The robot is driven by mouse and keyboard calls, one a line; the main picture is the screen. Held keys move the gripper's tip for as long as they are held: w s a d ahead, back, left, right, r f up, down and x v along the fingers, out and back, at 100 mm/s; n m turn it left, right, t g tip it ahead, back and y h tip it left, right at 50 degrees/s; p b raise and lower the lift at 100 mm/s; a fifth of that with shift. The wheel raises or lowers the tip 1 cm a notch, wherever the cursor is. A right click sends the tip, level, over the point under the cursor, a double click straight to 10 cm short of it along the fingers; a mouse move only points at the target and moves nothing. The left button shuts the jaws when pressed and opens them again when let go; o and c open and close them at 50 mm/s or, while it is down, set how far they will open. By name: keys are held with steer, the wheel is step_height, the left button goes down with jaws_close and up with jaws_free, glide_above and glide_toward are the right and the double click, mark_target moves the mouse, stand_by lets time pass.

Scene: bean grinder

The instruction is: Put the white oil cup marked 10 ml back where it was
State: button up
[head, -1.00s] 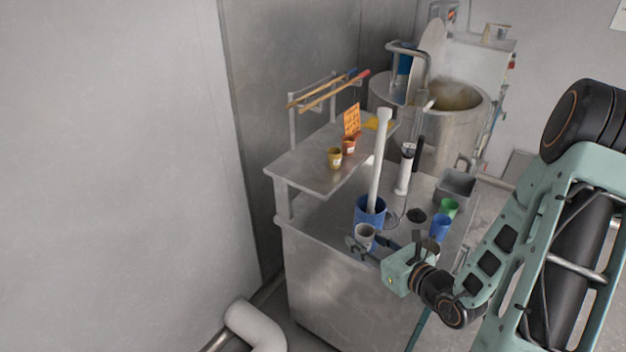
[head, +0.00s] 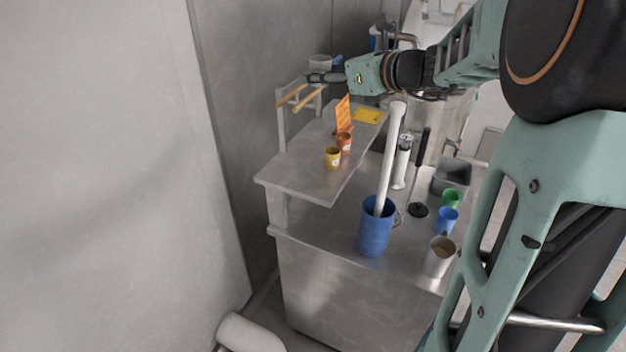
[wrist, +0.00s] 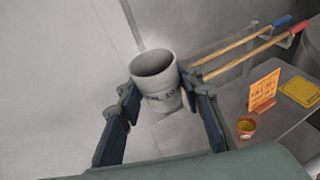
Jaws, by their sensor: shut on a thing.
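My gripper (head: 322,77) is shut on a white cup (head: 320,62), held high near the wall and above the rods at the rear of the raised shelf (head: 290,178). In the wrist view the white cup (wrist: 158,96) sits upright or slightly tilted between the two dark fingers. It has a small dark mark on its side, too small to read. A yellow cup (head: 332,158) and an orange-brown cup (head: 344,147) stand on the shelf; one yellowish-brown cup (wrist: 246,127) also shows in the wrist view.
An orange sign (head: 342,113) and a yellow card (head: 368,116) are on the shelf. Below stand a blue container (head: 375,236) with a tall white tube, a pale cup (head: 439,258), a blue cup (head: 446,220), a green cup (head: 450,198) and a grey tray (head: 453,177). The shelf's front is bare.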

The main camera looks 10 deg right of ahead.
mark_target(319, 184)
step_height(319, 184, down, 28)
steer(key=shift+r+b, duration=0.2)
steer(key=shift+b, duration=0.25)
steer(key=shift+f, duration=0.2)
steer(key=o, duration=1)
steer(key=shift+c, duration=0.2)
steer(key=shift+r, duration=0.1)
steer(key=shift+r, duration=0.15)
steer(key=b+v, duration=0.1)
steer(key=v, duration=1.1)
